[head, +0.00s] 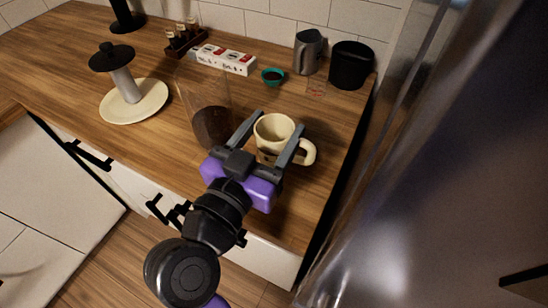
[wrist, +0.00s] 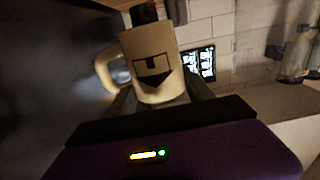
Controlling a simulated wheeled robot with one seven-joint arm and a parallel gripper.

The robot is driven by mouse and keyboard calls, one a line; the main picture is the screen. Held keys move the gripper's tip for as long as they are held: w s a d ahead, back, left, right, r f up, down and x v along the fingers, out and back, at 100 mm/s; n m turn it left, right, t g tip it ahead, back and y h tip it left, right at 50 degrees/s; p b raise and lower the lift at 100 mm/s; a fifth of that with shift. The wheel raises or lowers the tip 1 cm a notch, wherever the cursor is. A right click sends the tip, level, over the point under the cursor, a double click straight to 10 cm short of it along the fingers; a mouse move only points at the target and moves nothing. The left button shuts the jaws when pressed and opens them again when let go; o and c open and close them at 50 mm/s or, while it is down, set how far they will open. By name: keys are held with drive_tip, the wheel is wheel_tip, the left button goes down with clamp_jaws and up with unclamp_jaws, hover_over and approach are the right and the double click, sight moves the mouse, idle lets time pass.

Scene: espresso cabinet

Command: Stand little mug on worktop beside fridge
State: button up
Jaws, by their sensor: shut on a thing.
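The little mug (head: 275,127) is cream with a dark drawn face and a handle on its right in the head view. In the wrist view the mug (wrist: 150,60) stands up in front of the jaws, its handle to the left. My gripper (head: 275,130) is shut on the mug, one finger on each side of it. The mug appears upright, over the right end of the wooden worktop (head: 320,185); I cannot tell whether its base touches the wood. The fridge (head: 430,170) is the large grey, shiny body on the right.
A clear container with dark contents (head: 212,125) stands close left of the mug. Behind are a teal cup (head: 272,76), a small glass (head: 316,86), a grey pitcher (head: 307,52) and a black bin (head: 350,65). Bare wood lies right of the mug.

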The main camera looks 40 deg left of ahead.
sight(273, 161)
wheel_tip(273, 161, down, 8)
drive_tip(key=shift+f, duration=0.15)
idle(0.3)
drive_tip(key=shift+f+b, duration=0.15)
drive_tip(key=shift+b, duration=0.15)
drive_tip(key=o, duration=1.6)
drive_tip(key=shift+s+r+p, duration=0.15)
drive_tip(key=shift+r+p, duration=0.05)
drive_tip(key=shift+p, duration=0.15)
drive_tip(key=b+v, duration=0.2)
drive_tip(key=v, duration=1)
drive_tip(key=shift+f, duration=0.1)
